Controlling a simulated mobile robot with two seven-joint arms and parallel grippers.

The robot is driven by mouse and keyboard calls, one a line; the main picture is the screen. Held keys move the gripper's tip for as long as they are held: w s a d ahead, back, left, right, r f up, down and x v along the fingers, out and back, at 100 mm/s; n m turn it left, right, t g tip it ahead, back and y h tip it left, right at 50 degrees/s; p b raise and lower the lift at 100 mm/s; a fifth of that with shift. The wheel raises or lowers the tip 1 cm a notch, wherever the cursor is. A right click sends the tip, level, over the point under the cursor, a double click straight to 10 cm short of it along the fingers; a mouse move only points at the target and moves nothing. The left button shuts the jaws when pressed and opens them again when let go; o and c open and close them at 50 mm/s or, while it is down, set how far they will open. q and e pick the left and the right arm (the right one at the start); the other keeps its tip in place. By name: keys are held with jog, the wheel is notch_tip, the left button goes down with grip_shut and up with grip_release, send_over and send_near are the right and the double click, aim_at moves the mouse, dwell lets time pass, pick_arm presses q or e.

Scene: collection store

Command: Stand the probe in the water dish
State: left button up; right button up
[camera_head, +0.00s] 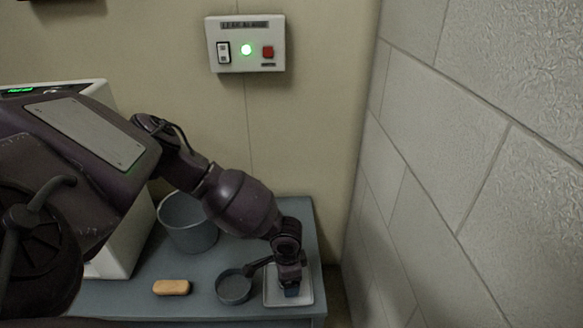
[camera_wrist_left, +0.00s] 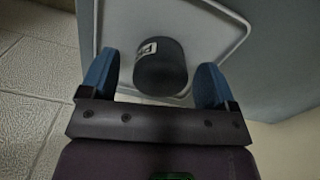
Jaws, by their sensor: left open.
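The probe (camera_wrist_left: 163,75) looks like a dark, rounded cylinder with a white label in the left wrist view. It stands on a square white tray (camera_head: 270,298), whose surface also shows in the left wrist view (camera_wrist_left: 115,25). My left gripper (camera_head: 291,290) is over the tray at the table's right end, and in the left wrist view (camera_wrist_left: 156,64) its blue fingers are open on either side of the probe. Contact is not visible. In the head view my gripper hides the probe. A round grey dish (camera_head: 234,290), seemingly the water dish, is just left of the tray. My right gripper is out of view.
A tan block (camera_head: 171,287) lies left of the dish on the grey table (camera_head: 200,306). A grey bucket (camera_head: 187,225) stands behind, beside a white box (camera_head: 122,240). A wall panel (camera_head: 246,44) has a lit green lamp. A block wall (camera_head: 470,150) rises close on the right.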

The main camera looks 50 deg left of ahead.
pick_arm(q)
jog(key=shift+f, duration=0.5)
jog(key=shift+r, duration=0.1)
jog(key=c, duration=1)
jog(key=shift+r, duration=0.1)
jog(key=shift+c, duration=0.2)
